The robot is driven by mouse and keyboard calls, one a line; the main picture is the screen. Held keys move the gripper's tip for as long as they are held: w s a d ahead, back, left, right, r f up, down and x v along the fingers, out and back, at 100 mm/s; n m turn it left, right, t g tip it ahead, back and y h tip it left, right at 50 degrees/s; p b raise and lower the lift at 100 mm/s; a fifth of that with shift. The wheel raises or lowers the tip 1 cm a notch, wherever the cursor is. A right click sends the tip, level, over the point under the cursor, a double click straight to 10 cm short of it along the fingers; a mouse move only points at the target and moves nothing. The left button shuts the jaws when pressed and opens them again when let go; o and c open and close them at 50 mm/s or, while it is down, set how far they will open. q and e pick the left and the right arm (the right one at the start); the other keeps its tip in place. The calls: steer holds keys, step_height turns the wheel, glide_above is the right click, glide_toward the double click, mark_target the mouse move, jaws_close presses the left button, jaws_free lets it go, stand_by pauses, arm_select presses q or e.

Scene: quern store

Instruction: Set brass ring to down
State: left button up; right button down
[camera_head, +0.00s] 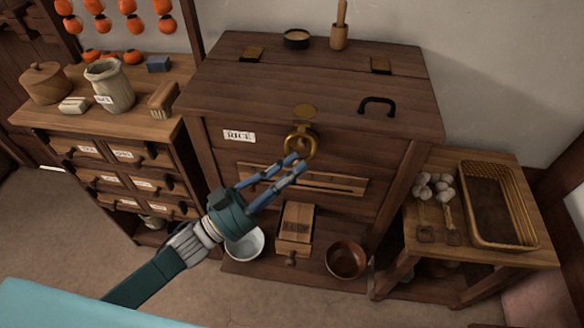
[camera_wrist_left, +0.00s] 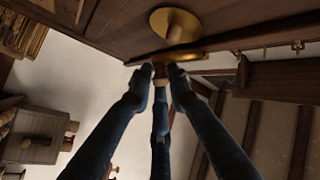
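My right gripper is not in view.
A black handle (camera_head: 377,103) stands on the sloping lid, right of the ring. Below the arm are a white bowl (camera_head: 245,246), a wooden box (camera_head: 296,229) and a brown bowl (camera_head: 347,260). A drawer cabinet (camera_head: 100,165) stands left, a small table (camera_head: 470,252) right.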

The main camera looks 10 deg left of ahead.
arm_select(q)
steer(key=shift+o, duration=1.4)
steer(key=v, duration=1.2)
